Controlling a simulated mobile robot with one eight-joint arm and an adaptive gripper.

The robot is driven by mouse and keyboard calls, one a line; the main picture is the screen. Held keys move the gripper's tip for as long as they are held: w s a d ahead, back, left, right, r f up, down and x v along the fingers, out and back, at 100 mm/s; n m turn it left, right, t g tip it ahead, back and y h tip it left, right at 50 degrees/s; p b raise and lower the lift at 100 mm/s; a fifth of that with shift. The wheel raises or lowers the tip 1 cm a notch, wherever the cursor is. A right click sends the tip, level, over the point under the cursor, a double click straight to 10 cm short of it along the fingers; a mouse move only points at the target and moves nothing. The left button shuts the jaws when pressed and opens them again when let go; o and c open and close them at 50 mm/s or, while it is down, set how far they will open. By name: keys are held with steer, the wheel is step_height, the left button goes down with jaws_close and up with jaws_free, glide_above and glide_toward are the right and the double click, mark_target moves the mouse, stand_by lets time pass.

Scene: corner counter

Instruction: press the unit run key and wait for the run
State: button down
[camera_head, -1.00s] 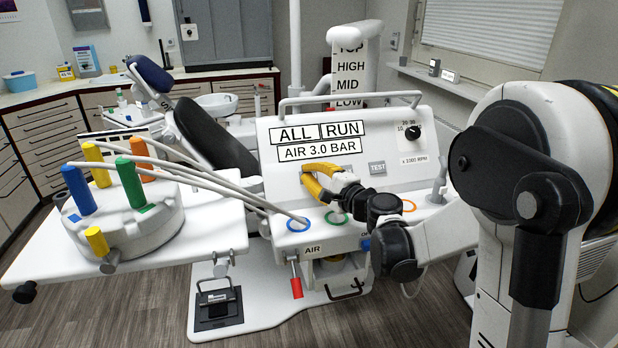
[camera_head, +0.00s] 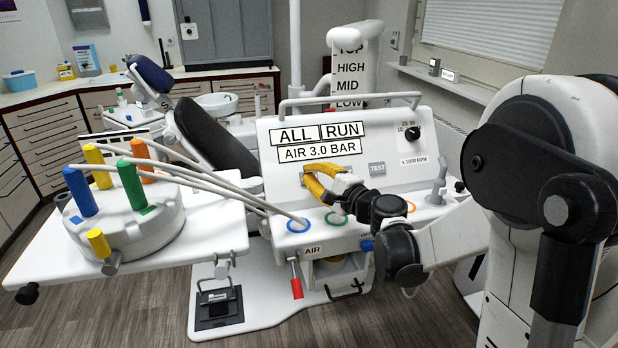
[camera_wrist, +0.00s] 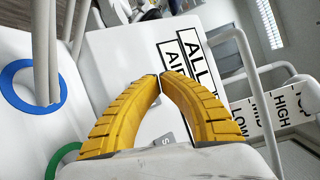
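The unit's white front panel (camera_head: 350,140) carries a sign reading ALL RUN (camera_head: 318,132) and below it AIR 3.0 BAR (camera_head: 318,149). A grey key marked TEST (camera_head: 377,168) is on the panel to the right of my gripper. I see no key plainly marked run; the panel behind my fingers is hidden. My gripper (camera_head: 306,175) has yellow fingers and is in front of the panel, below the AIR sign. In the wrist view its fingertips (camera_wrist: 161,77) meet with nothing between them. Whether they touch the panel I cannot tell.
Blue (camera_head: 298,225), green (camera_head: 337,218) and orange rings mark the ledge below the panel. Hoses run left to a round holder (camera_head: 140,225) with coloured handles. A metal rail (camera_head: 350,97) runs above the panel. A dial (camera_head: 412,132) is at upper right.

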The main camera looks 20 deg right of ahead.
steer(key=s+r, duration=0.1)
steer(key=s+p, duration=0.1)
steer(key=s+r+p, duration=0.1)
steer(key=s, duration=0.1)
steer(key=shift+r, duration=0.35)
stand_by(0.3)
steer(key=s+a+f+n+g+h, duration=0.1)
steer(key=s+a+n+g, duration=0.2)
steer(key=s+n, duration=0.3)
steer(key=s+a+f+n+g, duration=0.1)
steer(key=s+a+n+g, duration=0.25)
steer(key=s, duration=0.45)
steer(key=s+d+f+n+g+h, duration=0.1)
steer(key=s+d+f+n+h, duration=0.1)
steer(key=s, duration=0.5)
steer(key=s+d+f+n+g+h, duration=0.1)
steer(key=s+d+f+n+h, duration=0.2)
steer(key=s, duration=0.4)
steer(key=shift+s+d+n+h, duration=0.25)
steer(key=shift+d+n+h, duration=0.15)
steer(key=shift+d+n, duration=0.45)
steer(key=shift+d+g, duration=0.1)
steer(key=shift+g, duration=0.15)
stand_by(1.3)
